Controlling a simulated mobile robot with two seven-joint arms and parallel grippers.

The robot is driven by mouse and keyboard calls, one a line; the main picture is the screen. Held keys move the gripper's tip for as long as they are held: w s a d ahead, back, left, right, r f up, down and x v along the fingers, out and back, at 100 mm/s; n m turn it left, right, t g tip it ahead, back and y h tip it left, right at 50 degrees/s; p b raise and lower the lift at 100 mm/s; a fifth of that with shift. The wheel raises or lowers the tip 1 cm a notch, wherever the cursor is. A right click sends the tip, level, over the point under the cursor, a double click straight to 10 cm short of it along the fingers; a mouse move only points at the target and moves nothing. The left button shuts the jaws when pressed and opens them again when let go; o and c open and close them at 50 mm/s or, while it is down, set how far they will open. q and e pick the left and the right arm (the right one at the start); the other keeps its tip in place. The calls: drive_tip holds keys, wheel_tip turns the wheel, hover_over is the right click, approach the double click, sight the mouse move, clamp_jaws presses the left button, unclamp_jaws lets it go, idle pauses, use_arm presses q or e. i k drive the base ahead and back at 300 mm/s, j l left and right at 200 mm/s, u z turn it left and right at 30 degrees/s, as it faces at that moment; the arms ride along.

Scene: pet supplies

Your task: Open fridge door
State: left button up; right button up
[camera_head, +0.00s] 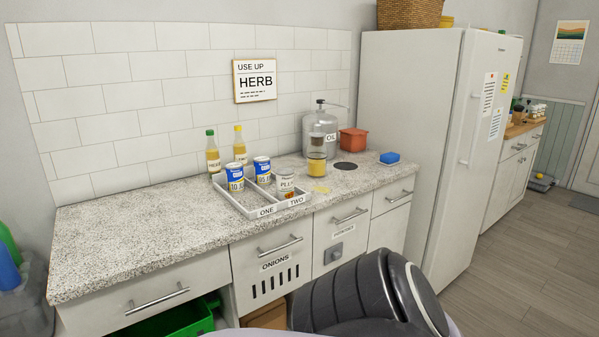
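The tall white fridge (408,120) stands at the right end of the counter, with its side panel facing me. Its door (482,165) is on the right face, seen at a steep angle, and looks shut. Paper notes and a yellow label are stuck on the door. A dark grey link of my own arm fills the bottom middle, in front of the counter. Neither of my grippers is in view.
A wicker basket (408,13) sits on the fridge. Wooden floor (530,245) before the fridge is clear.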

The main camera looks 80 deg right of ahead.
sight(489, 62)
drive_tip(key=z, duration=3.65)
drive_tip(key=i+z, duration=0.4)
drive_tip(key=i, duration=0.95)
